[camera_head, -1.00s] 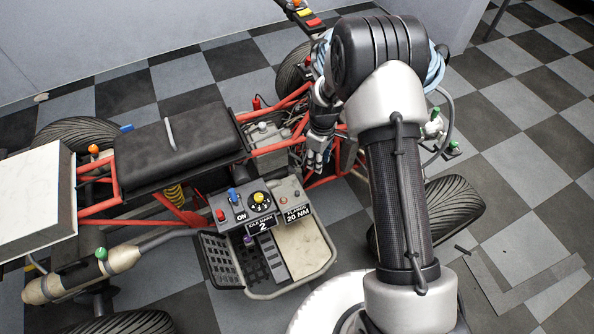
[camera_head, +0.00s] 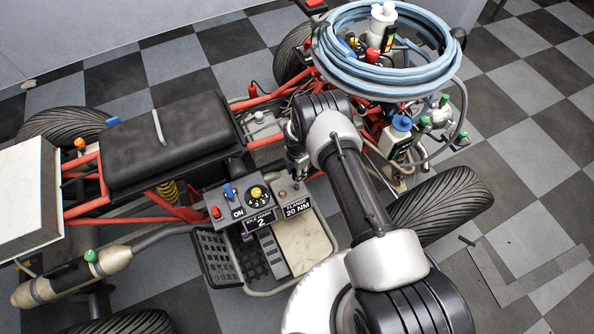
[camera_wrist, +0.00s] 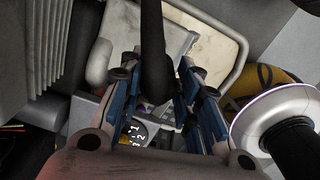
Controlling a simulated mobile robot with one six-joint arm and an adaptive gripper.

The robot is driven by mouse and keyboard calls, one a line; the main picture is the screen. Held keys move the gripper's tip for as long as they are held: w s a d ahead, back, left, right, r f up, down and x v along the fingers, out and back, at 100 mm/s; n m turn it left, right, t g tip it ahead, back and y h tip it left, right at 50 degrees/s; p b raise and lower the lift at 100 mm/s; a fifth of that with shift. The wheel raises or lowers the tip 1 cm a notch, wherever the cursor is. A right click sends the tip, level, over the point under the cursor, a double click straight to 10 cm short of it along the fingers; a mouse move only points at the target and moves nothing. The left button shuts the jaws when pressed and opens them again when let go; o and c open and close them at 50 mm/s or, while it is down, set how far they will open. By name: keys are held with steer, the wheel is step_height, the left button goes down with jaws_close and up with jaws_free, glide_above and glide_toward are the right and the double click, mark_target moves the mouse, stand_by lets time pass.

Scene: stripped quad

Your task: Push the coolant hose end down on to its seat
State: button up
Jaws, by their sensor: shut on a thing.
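My gripper (camera_head: 297,174) is low beside the right end of the control panel (camera_head: 248,207), near the red frame. In the wrist view my gripper (camera_wrist: 157,82) has its blue-sided fingers on both sides of a black, hose-like piece (camera_wrist: 153,35) and is shut on it. This piece runs down from the top edge of the wrist view and ends in a rounded, thicker part between the fingers. I cannot tell whether it is the coolant hose end. My arm and fingers hide the area around the gripper in the head view, and no seat can be made out.
A coiled light-blue hose (camera_head: 336,62) lies over the vehicle's right end, with a blue-capped bottle (camera_head: 400,140) below it. A black seat (camera_head: 170,142) is left of my arm. The footrest tray (camera_head: 318,268) is below the panel. Checkered floor is clear at far right.

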steer(key=shift+b, duration=0.4)
step_height(320, 180, down, 6)
steer(key=b, duration=0.5)
steer(key=shift+r, duration=0.1)
stand_by(1.0)
steer(key=shift+f, duration=2.05)
steer(key=o, duration=1.1)
steer(key=shift+o, duration=0.2)
step_height(320, 180, up, 12)
steer(key=shift+r, duration=0.1)
